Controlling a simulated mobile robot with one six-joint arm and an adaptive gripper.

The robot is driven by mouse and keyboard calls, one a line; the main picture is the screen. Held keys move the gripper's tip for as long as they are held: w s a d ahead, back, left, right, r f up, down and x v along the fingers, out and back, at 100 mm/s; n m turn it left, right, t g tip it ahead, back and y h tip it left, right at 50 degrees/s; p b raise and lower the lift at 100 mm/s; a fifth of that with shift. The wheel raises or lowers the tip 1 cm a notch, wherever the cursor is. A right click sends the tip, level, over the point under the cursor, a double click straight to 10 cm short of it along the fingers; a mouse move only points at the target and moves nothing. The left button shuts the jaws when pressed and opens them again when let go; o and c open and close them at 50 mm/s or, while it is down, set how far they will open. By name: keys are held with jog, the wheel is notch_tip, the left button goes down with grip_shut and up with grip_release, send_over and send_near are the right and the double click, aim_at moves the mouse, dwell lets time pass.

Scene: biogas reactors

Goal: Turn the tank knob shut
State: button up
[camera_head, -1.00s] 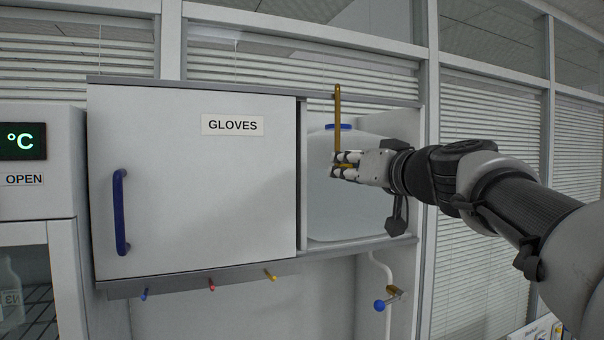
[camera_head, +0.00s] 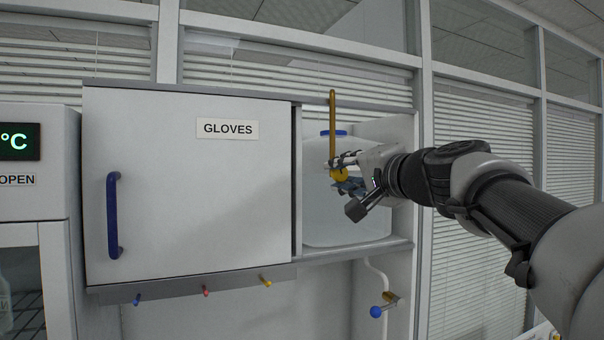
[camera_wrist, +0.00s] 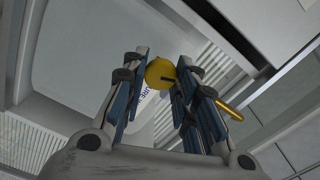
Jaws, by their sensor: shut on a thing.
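The knob (camera_head: 338,174) is round and yellow, in front of the pale tank (camera_head: 350,218) with a blue cap (camera_head: 333,133). A long brass-coloured rod (camera_head: 333,115) stands upright above it. My gripper (camera_head: 343,174) reaches in from the right and is shut on the knob, with fingers on either side. In the wrist view the knob (camera_wrist: 160,72) shows as a yellow disc with a dark slot between my finger pads (camera_wrist: 158,82). The rod's end (camera_wrist: 230,110) shows at the right, beyond a finger. The fingers partly cover the knob in the head view.
A white cabinet (camera_head: 190,190) labelled GLOVES adjoins the tank's open bay on the left. Small coloured pegs (camera_head: 206,291) hang beneath it. A pipe with a blue-handled tap (camera_head: 376,311) is below the tank. The bay's right wall (camera_head: 402,180) is near my wrist.

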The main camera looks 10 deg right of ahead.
jog(key=shift+m+p, duration=0.3)
jog(key=shift+m, duration=1.9)
jog(key=o, duration=1)
jog(key=shift+d, duration=0.1)
jog(key=v, duration=0.7)
jog(key=shift+s, duration=0.2)
